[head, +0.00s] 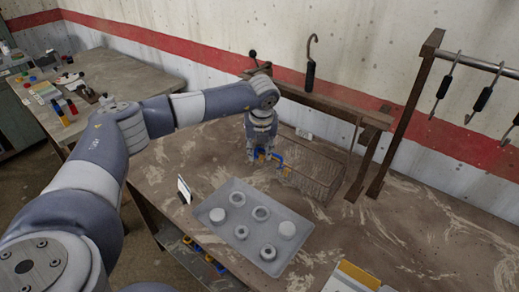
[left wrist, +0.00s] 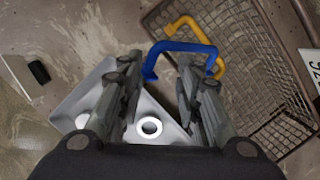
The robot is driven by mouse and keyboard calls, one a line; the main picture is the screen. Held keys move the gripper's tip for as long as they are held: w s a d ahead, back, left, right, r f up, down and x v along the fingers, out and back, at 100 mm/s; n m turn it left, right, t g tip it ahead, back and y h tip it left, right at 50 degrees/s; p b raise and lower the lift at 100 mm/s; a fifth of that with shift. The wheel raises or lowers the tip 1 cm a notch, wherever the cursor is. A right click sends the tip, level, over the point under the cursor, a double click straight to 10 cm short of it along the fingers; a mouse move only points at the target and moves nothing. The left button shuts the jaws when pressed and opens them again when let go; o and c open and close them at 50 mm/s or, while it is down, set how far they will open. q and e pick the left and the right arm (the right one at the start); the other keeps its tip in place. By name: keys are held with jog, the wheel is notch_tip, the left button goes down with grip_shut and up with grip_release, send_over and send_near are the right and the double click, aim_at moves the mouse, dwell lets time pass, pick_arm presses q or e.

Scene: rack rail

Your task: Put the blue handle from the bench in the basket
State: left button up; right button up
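The blue handle (left wrist: 188,47) is a bent U-shaped bar; in the head view it shows (head: 279,158) beside my left gripper, at the basket's left end. My left gripper (head: 262,154) points down over the bench. In the left wrist view its fingers (left wrist: 160,75) stand apart, with the handle beyond and partly behind the right finger; I see no clear grip. The wire basket (head: 325,167) stands on the bench just right of the gripper. A yellow handle (left wrist: 184,23) shows at the basket's near side. My right gripper is out of view.
A grey tray (head: 224,233) with several white round parts lies on the bench (head: 400,225) in front of the gripper. A wooden rack with hooks (head: 310,65) rises behind the basket.

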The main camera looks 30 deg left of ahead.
pick_arm(q)
jog(key=shift+r, duration=0.25)
jog(key=shift+r+p, duration=0.45)
jog(key=shift+p, duration=0.2)
jog(key=b+v, duration=0.4)
jog(key=v, duration=0.7)
jog(key=shift+s+r, duration=0.2)
jog(key=shift+r, duration=0.2)
